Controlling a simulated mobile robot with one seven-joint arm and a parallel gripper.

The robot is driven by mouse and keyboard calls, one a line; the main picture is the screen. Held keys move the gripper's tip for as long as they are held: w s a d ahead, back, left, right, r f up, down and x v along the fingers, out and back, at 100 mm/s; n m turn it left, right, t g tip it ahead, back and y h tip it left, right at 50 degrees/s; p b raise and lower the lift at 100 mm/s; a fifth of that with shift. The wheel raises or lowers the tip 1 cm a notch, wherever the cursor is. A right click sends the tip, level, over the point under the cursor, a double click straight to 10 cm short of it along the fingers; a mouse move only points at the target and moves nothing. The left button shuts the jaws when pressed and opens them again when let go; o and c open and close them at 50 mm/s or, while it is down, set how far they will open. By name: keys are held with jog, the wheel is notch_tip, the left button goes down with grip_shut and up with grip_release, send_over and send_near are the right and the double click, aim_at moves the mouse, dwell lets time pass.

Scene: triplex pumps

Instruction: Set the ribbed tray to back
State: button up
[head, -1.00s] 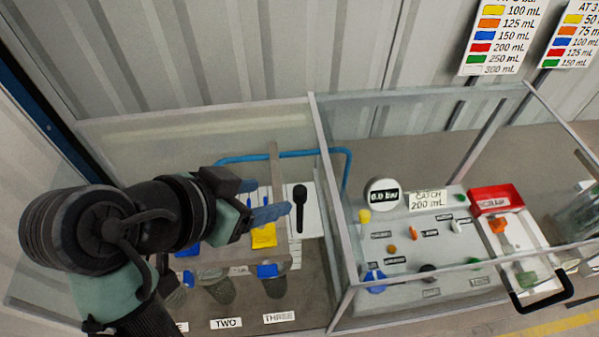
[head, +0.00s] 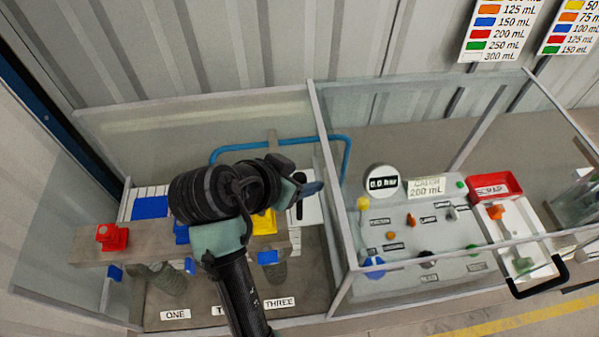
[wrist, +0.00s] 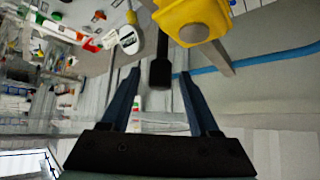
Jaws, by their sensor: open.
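The ribbed tray (head: 150,190) appears to be the white, striped plate behind the grey beam inside the left clear enclosure. A white part with a black paddle-shaped handle (head: 299,210) shows at its right end. My gripper (head: 312,188) is at that handle, above the right end of the beam, and hides part of it. In the wrist view my gripper (wrist: 159,74) is open, and the black handle (wrist: 160,72) shows between its two blue fingers. I cannot tell whether either finger touches it. A yellow block (wrist: 195,20) is close to the handle.
The grey beam (head: 90,250) carries a red block (head: 112,237) and a blue block (head: 150,208) is behind it. A blue pipe (head: 345,165) runs behind the handle. The clear divider (head: 325,130) stands just right of my gripper, with a control panel (head: 410,240) beyond.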

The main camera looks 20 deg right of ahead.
jog(key=shift+c, duration=0.4)
grip_shut()
dwell(0.9)
